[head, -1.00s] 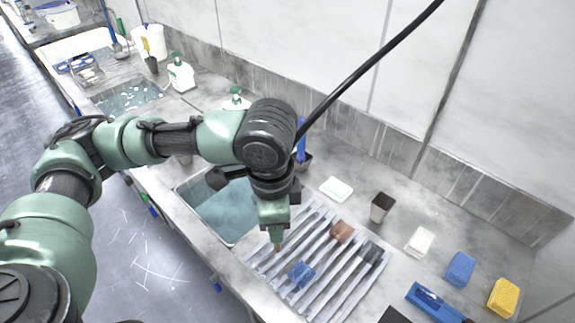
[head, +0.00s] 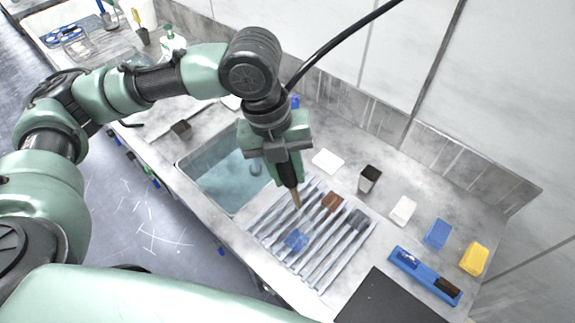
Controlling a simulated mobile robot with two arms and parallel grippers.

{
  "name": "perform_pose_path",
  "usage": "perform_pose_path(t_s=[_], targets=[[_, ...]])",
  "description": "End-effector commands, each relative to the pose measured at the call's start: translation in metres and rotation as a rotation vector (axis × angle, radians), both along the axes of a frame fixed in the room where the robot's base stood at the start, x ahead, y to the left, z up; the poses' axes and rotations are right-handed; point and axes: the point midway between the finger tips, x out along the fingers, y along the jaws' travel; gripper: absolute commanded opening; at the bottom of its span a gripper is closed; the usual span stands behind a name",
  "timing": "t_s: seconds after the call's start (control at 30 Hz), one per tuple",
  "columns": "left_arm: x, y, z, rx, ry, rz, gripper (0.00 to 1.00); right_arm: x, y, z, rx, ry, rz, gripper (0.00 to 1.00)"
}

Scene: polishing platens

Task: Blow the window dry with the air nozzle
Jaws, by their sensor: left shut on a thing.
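My left gripper (head: 283,150) is shut on the air nozzle (head: 293,190), a dark body with a thin copper-coloured tip. The tip points down over the grey slatted rack (head: 325,272). A blue, partly see-through piece (head: 295,240) stands in the rack just below the tip in the picture; it may be the window, but I cannot tell. A brown piece (head: 332,202) and a dark grey piece (head: 357,219) are also in the rack, right of the tip. The gap between tip and rack is hard to judge. My right gripper is not in view.
A black hose (head: 335,45) runs from the top edge to behind my left arm. A water-filled sink (head: 228,172) lies left of the rack. A dark cup (head: 370,178), white block (head: 402,210), blue sponge (head: 437,234), yellow sponge (head: 474,258) and blue tray (head: 405,262) stand right.

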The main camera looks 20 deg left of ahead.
Motion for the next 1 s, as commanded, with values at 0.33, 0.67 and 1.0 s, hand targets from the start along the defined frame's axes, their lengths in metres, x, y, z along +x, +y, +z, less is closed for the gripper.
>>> perform_pose_path(t_s=[0.33, 0.67, 1.0], targets=[[0.000, 0.001, -0.047, 0.002, -0.001, 0.002, 0.00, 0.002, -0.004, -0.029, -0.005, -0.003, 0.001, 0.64], [0.000, 0.000, -0.083, 0.002, -0.001, 0.002, 0.00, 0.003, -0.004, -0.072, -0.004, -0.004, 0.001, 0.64], [0.000, 0.000, -0.085, 0.002, -0.001, 0.003, 0.00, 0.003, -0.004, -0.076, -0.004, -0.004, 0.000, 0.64]])
